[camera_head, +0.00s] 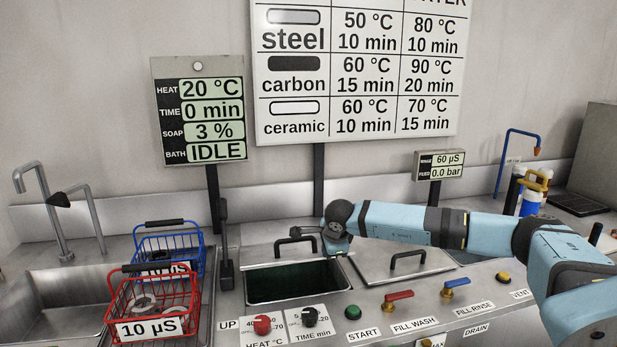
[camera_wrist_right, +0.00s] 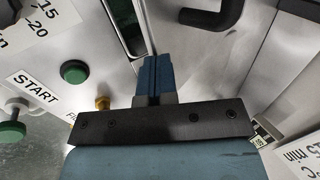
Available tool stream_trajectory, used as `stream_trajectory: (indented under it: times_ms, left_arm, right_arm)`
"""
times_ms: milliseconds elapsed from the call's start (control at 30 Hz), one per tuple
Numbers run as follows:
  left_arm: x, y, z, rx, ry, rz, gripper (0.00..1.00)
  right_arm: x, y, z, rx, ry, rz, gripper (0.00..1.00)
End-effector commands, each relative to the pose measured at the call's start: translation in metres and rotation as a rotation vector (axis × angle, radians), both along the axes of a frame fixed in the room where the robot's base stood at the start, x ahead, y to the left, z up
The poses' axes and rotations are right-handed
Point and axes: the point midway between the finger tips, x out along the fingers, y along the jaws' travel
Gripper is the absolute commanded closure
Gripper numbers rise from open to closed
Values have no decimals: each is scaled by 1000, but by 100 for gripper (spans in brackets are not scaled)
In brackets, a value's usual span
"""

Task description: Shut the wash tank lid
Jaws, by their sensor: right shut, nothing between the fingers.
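The wash tank (camera_head: 262,290) stands open in the counter, with a dark inside. A metal panel that appears to be its lid (camera_head: 270,252), with a black handle (camera_head: 296,237), lies behind the opening; its exact tilt is hard to tell. My right gripper (camera_head: 338,245) is at the tank's back right corner, right of that handle and apart from it. In the right wrist view its blue fingers (camera_wrist_right: 153,75) are shut and empty, beside the dark strip of the tank opening (camera_wrist_right: 128,25). My left gripper is not in view.
A second lid (camera_head: 375,268) with its own handle lies flat to the right. Buttons and knobs, including a green START button (camera_head: 352,312), line the front. A red basket (camera_head: 150,308) and a blue basket (camera_head: 170,240) stand left, near a black upright lever (camera_head: 225,255).

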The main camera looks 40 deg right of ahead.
Motion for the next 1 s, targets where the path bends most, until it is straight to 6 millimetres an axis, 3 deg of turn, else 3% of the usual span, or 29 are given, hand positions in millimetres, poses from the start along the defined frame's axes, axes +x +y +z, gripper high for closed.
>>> stream_trajectory:
  times_ms: [33, 100, 400, 633, 1000]
  left_arm:
    - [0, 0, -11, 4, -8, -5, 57]
    - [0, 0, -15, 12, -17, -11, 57]
    - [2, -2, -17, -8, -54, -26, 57]
    - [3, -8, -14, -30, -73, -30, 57]
    - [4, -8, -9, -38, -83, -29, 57]
  right_arm:
    - [-4, 2, -22, 0, 2, 0, 100]
    - [-8, 4, -38, -1, 4, 0, 100]
    - [-19, 10, -90, 0, 2, 0, 100]
    - [-22, 11, -109, -1, 2, -2, 100]
    - [-22, 12, -116, 0, 4, -1, 100]
